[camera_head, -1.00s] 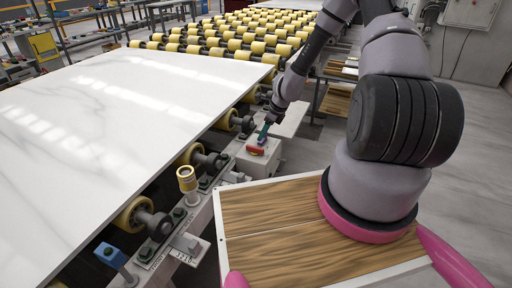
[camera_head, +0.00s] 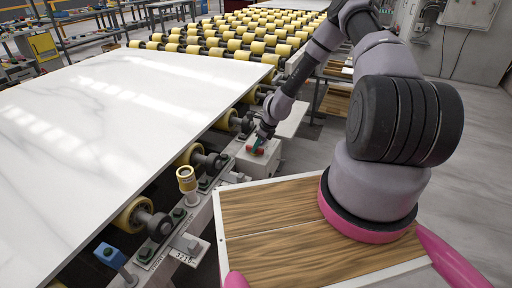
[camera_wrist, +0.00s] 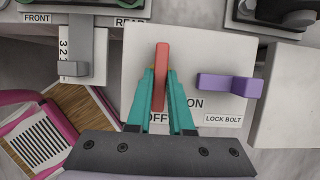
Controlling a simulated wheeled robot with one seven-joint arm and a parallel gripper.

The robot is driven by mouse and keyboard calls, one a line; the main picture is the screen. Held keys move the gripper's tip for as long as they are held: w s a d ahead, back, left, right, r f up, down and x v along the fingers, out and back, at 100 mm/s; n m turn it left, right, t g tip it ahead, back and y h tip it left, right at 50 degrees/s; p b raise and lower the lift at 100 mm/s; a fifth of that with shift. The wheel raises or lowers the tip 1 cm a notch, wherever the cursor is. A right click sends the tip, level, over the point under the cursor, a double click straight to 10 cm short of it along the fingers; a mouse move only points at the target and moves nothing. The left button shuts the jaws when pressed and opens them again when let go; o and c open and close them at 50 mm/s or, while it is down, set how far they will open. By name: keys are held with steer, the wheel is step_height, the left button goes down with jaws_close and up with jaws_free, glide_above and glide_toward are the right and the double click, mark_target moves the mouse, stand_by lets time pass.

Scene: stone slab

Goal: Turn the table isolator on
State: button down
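The isolator is a white box (camera_wrist: 225,60) beside the slab table, also in the head view (camera_head: 268,165). Its red handle (camera_wrist: 162,55) stands lengthwise up the wrist picture, its lower end close to the OFF label (camera_wrist: 157,118). The ON label (camera_wrist: 196,104) is to the right, partly hidden by a finger. My gripper (camera_wrist: 160,75) has its teal fingers on both sides of the red handle, closed against it. In the head view my gripper (camera_head: 257,143) is down on the box and partly covers the handle.
A purple handle (camera_wrist: 228,86) marked LOCK BOLT sits right of the red one, close to my fingers. A numbered slider (camera_wrist: 74,68) is at left. The marble slab (camera_head: 110,110) and yellow rollers (camera_head: 187,178) border the box.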

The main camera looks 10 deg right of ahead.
stand_by(0.4)
steer(key=n, duration=0.2)
steer(key=n+g, duration=0.1)
steer(key=n, duration=0.1)
steer(key=shift+w+n+g+y, duration=0.15)
steer(key=shift+n+g+y, duration=0.15)
steer(key=shift+n+y, duration=0.1)
steer(key=n+g, duration=0.1)
steer(key=n, duration=0.3)
steer(key=shift+w+d+n+g, duration=0.1)
steer(key=shift+w+n+g, duration=0.05)
steer(key=shift+n+g, duration=0.2)
steer(key=n+g, duration=0.1)
steer(key=n, duration=0.3)
steer(key=shift+w+g+h, duration=0.1)
steer(key=shift+g+h, duration=0.25)
steer(key=shift+h, duration=0.05)
steer(key=shift+n+g+h, duration=0.5)
steer(key=shift+n+g, duration=0.1)
steer(key=shift+n, duration=1.55)
steer(key=c, duration=0.8)
jaws_free()
